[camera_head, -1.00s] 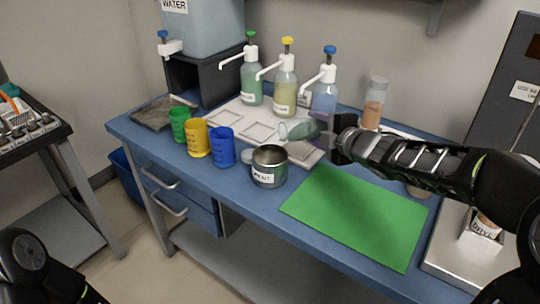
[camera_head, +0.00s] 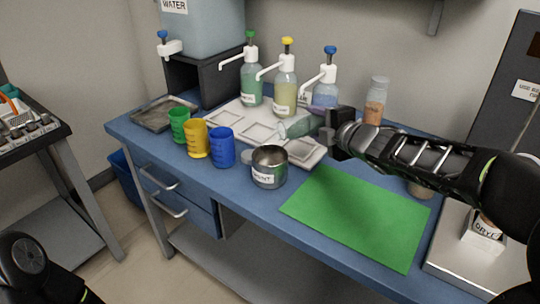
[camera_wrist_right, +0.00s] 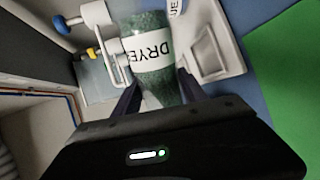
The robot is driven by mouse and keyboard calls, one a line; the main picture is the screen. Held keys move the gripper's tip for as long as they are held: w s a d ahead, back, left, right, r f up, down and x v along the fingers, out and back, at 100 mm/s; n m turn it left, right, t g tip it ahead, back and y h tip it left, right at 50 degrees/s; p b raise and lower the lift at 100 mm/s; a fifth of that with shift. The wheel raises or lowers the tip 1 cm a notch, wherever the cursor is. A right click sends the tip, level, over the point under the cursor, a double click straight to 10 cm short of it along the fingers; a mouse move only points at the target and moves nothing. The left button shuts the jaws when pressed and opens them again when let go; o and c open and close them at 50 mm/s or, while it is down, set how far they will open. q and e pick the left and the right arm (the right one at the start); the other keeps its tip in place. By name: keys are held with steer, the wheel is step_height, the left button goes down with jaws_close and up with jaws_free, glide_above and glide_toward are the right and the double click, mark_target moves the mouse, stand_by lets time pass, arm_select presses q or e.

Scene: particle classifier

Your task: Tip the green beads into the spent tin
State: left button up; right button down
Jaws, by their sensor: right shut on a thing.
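My right gripper (camera_head: 325,134) is shut on a clear jar (camera_head: 298,127), which lies tilted on its side with its far end pointing left. In the right wrist view, the jar (camera_wrist_right: 152,50) sits between the fingers, has a white label reading "DRYE" and holds green beads (camera_wrist_right: 160,85). The spent tin (camera_head: 267,178), an open grey metal can with a white label, stands upright on the blue bench below and left of the jar. The jar is above and behind the tin's rim, apart from it. No falling beads show. My left gripper is out of view.
Green, yellow and blue cups (camera_head: 222,150) stand left of the tin. Pump bottles (camera_head: 286,92) and a white tray (camera_head: 222,118) are behind. An orange-filled jar (camera_head: 375,105) stands behind my right arm. A green mat (camera_head: 355,218) lies clear at the front right.

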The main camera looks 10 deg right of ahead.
mark_target(306, 116)
steer(key=shift+s+a+r+n+h+b, duration=0.15)
steer(key=shift+r+n+h+b, duration=0.1)
steer(key=shift+r+n+b, duration=0.25)
steer(key=shift+w+a+r+n+h+b, duration=0.1)
steer(key=shift+a+r+n+h+b, duration=0.1)
steer(key=shift+r+n+b, duration=0.3)
steer(key=shift+s+a+r+n+h+b, duration=0.15)
steer(key=shift+r+n+h+b, duration=0.15)
steer(key=shift+r, duration=0.3)
stand_by(1.0)
steer(key=shift+s+a+r+n+t+h+b, duration=0.1)
steer(key=shift+a+r+n+t+h+b, duration=0.15)
steer(key=shift+a+r+n+b, duration=0.4)
steer(key=shift+a+r+n+t+h+b, duration=0.15)
steer(key=shift+a+r+n+h+b, duration=0.2)
steer(key=shift+r+n+b, duration=0.55)
stand_by(3.1)
steer(key=d+f+m+p, duration=0.1)
steer(key=p, duration=0.1)
steer(key=d+f+m+y+p, duration=0.1)
steer(key=m+p, duration=0.1)
steer(key=shift+w+d, duration=0.2)
steer(key=shift+d+f+m+y, duration=0.15)
steer(key=shift+f+m+y, duration=0.25)
steer(key=shift+f, duration=0.45)
